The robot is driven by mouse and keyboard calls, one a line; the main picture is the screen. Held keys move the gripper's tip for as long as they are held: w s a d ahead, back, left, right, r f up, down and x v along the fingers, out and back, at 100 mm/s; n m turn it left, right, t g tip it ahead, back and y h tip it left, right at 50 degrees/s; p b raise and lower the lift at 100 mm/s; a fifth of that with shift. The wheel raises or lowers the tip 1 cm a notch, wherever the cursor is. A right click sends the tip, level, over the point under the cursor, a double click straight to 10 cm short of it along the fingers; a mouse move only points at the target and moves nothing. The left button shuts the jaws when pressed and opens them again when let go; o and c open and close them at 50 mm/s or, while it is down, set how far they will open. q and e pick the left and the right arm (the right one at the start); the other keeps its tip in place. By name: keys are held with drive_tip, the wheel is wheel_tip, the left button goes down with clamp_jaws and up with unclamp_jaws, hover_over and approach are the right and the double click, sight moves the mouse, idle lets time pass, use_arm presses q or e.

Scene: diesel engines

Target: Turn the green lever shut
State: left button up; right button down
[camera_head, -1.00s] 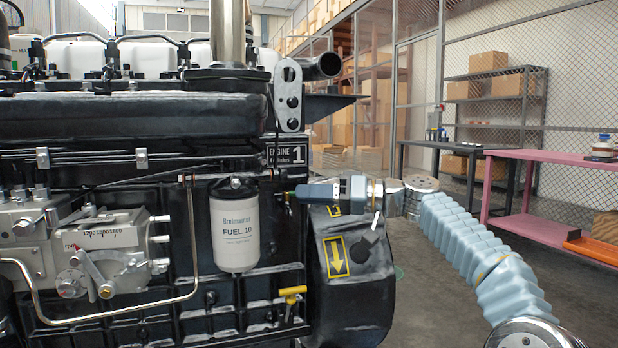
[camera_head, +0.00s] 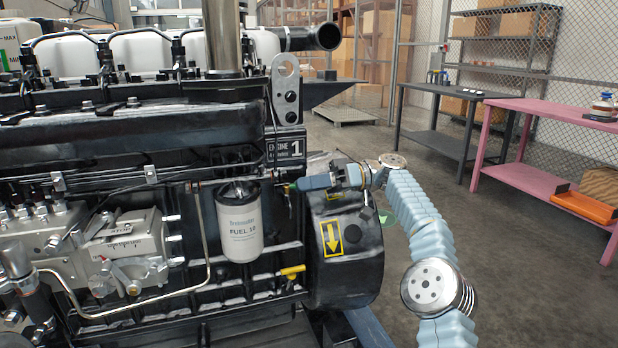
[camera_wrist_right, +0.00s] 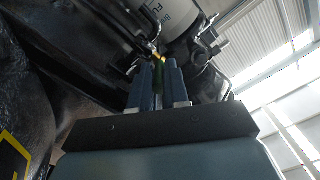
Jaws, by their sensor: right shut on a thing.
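The green lever (camera_wrist_right: 161,67) shows in the right wrist view as a small green piece between my right gripper's fingers (camera_wrist_right: 160,80). In the head view, my right gripper (camera_head: 292,187) reaches in from the right, just right of the white fuel filter (camera_head: 238,222). It is shut on the lever, and its fingers hide most of it. A bit of brass shows at the lever's far end in the wrist view. The exact angle of the lever is hard to tell. My left gripper is not in view.
The black engine (camera_head: 130,130) fills the left. A round black housing with a yellow arrow label (camera_head: 332,238) lies just below my right gripper. A pink table (camera_head: 545,106) and open floor are at the right.

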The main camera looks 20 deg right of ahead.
idle(0.3)
drive_tip(key=c, duration=1.1)
unclamp_jaws()
